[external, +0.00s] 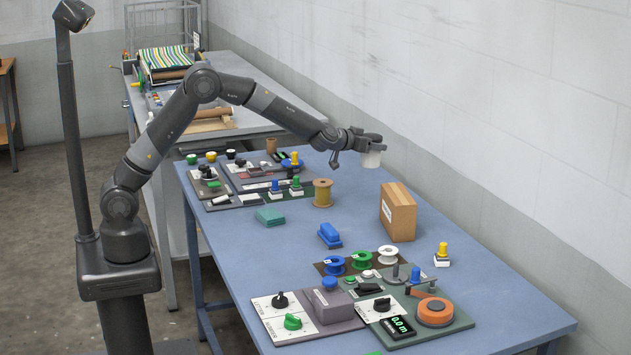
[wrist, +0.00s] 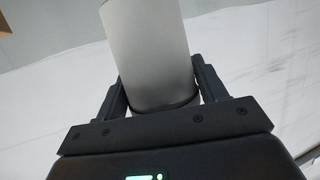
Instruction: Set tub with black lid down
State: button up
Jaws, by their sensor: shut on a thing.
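The tub is a pale, whitish cylinder (external: 372,158) held up above the far part of the blue table in the external view. My gripper (external: 368,143) is shut on it from above and beside. In the wrist view the tub (wrist: 150,45) fills the space between the two dark fingers (wrist: 160,82). A dark band shows at its end nearest the palm. The rest of the lid is hidden. The tub is off the table, with a gap beneath it.
The blue table (external: 300,235) has free room below and right of the tub. Control panels (external: 290,168) lie left of the tub. A wall runs along the back edge.

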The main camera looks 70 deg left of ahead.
aim_at(373, 155)
jog(key=shift+w+d+f+n+y, duration=0.2)
jog(key=shift+d+f+n+y, duration=0.15)
jog(key=shift+d+n+y, duration=0.25)
jog(key=shift+s+d+f+n+g+y, duration=0.15)
jog(key=shift+d+f+n+g+y, duration=0.3)
jog(key=shift+f+n+y, duration=0.1)
jog(key=shift+s+d+f+n+g+y, duration=0.15)
jog(key=shift+d+f+n+g+y, duration=0.2)
jog(key=shift+d+f+n+y, duration=0.15)
notch_tip(373, 155, down, 10)
jog(key=shift+s+f, duration=0.1)
jog(key=shift+f, duration=0.05)
jog(key=shift+f, duration=0.2)
jog(key=o, duration=1.1)
